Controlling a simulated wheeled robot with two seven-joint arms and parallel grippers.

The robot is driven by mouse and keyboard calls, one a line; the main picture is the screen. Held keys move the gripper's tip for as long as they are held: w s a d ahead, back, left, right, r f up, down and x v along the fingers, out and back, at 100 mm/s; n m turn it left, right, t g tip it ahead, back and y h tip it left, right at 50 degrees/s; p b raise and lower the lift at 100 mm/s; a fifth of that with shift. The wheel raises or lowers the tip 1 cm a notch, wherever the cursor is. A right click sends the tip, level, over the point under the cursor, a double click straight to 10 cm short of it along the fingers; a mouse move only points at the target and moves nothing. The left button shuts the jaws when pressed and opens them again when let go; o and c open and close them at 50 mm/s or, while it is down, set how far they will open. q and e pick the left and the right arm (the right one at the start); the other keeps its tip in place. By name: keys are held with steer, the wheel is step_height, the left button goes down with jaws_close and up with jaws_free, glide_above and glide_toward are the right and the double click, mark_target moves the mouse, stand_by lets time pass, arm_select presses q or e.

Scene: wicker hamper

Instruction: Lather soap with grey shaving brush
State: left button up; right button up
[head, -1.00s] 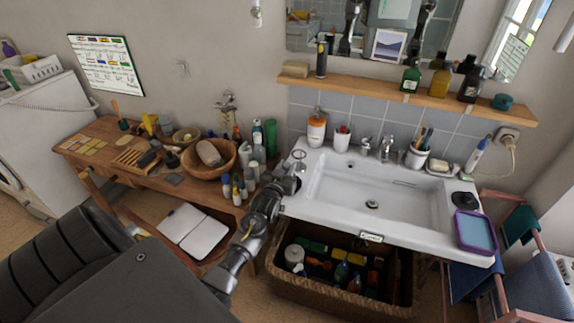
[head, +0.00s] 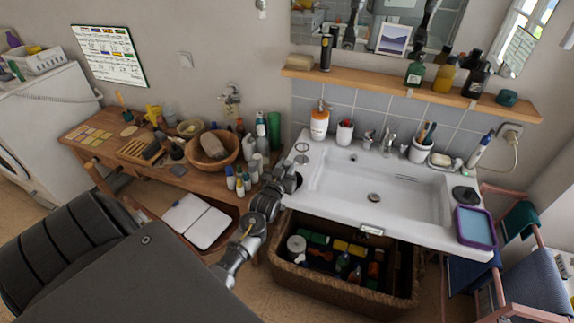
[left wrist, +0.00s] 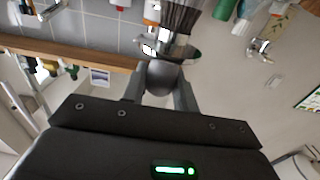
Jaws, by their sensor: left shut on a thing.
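My left gripper (head: 291,178) is at the left front corner of the white sink (head: 325,205). In the left wrist view its fingers (left wrist: 160,88) are shut on the rounded grey handle of the shaving brush (left wrist: 163,77). The dark bristles (left wrist: 180,15) point away from the gripper. A shiny round metal piece shows around the brush there; I cannot tell whether it touches. In the head view the brush is not clearly visible. A pale soap bar (head: 441,159) lies in a dish at the sink's right back corner. My right gripper is not in view.
Small bottles (head: 240,182) and a wooden bowl (head: 214,160) crowd the bench to the left. The sink basin is empty. A wicker hamper (head: 345,288) stands below.

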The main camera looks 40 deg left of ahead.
arm_select(q)
steer(key=shift+w, duration=0.1)
steer(key=shift+w+a, duration=0.25)
steer(key=shift+w, duration=0.35)
steer(key=b+x, duration=0.1)
steer(key=x, duration=0.2)
steer(key=shift+b, duration=0.4)
steer(key=shift+w, duration=0.1)
steer(key=shift+w+a+b, duration=0.2)
steer(key=shift+w+b, duration=0.1)
steer(key=shift+w, duration=0.25)
